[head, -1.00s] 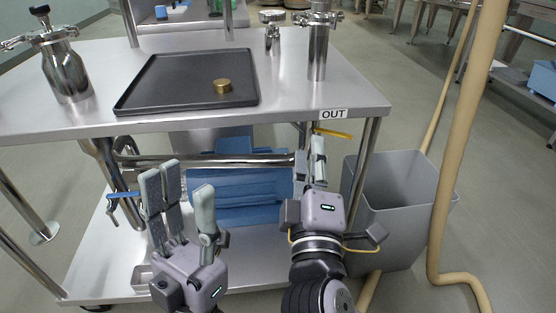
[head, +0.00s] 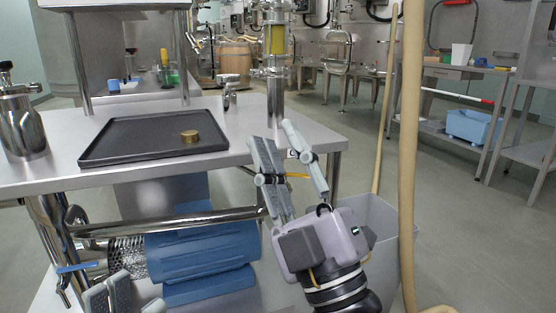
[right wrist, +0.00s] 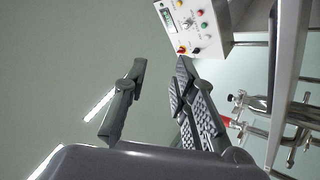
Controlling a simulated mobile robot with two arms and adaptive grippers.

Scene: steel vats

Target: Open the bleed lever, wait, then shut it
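A yellow lever (head: 298,176) shows at the right end of the table's front edge, partly behind my right gripper. A blue lever (head: 78,267) sits on the pipework below the table's left side. I cannot tell which lever is the bleed lever. My right gripper (head: 275,132) is raised in front of the table's right front corner, fingers apart and empty. The right wrist view also shows its fingers (right wrist: 158,65) apart, with a red handle (right wrist: 232,122) on steel pipework beyond them. My left gripper (head: 137,298) is at the bottom edge, mostly cut off, fingertips apart.
A black tray (head: 110,150) holding a brass cap (head: 190,136) lies on the steel table. A sight-glass column (head: 277,75) stands behind the right gripper. A grey bin (head: 385,220) and a beige hose (head: 408,150) are to the right. A control box (right wrist: 195,25) shows in the wrist view.

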